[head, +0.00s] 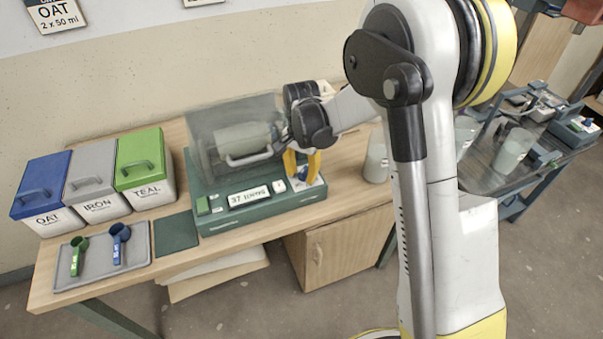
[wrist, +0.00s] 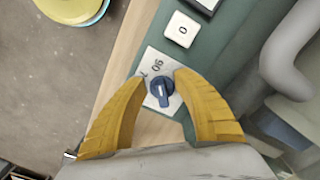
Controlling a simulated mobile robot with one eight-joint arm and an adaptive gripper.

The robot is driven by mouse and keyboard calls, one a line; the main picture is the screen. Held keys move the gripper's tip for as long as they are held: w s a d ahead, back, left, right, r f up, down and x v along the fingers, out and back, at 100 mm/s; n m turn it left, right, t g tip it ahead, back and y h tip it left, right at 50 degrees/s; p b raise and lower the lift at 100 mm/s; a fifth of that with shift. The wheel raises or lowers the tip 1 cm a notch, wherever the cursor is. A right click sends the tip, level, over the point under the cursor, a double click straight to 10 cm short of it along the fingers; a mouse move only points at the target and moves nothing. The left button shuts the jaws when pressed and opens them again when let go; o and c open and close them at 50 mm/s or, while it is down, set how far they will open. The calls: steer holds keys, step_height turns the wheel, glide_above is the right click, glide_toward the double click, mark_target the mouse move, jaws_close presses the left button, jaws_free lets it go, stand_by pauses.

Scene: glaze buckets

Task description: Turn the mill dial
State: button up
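The mill (head: 250,208) is a green box on the table with a clear guard over a pale drum and a display on its front. Its dial is a small blue knob (wrist: 161,92) with a white mark, on a white plate with a number at its edge, at the mill's right end. My gripper (head: 302,168) points down at that end. In the wrist view my gripper (wrist: 161,80) has its yellow fingers apart, one on each side of the dial, with gaps visible. The head view mostly hides the dial behind the fingers.
A white button marked 0 (wrist: 182,29) sits near the dial. OAT (head: 45,198), IRON (head: 95,190) and TEAL (head: 143,172) buckets stand left. A grey tray (head: 138,258) holds two scoops. A pale cup (head: 376,160) stands right of the mill. A cart (head: 520,178) is farther right.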

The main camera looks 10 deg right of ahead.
mark_target(303, 174)
step_height(303, 174, up, 12)
stand_by(0.6)
stand_by(0.4)
steer(key=s+d+r+n+t, duration=0.35)
steer(key=s+r, duration=0.45)
steer(key=s, duration=0.4)
steer(key=s+d+f+n+t, duration=0.1)
steer(key=s+n+t, duration=0.2)
steer(key=s, duration=0.7)
steer(key=shift+s+d+f+n+t, duration=0.2)
steer(key=shift+s+n+t, duration=0.15)
steer(key=shift+n, duration=0.7)
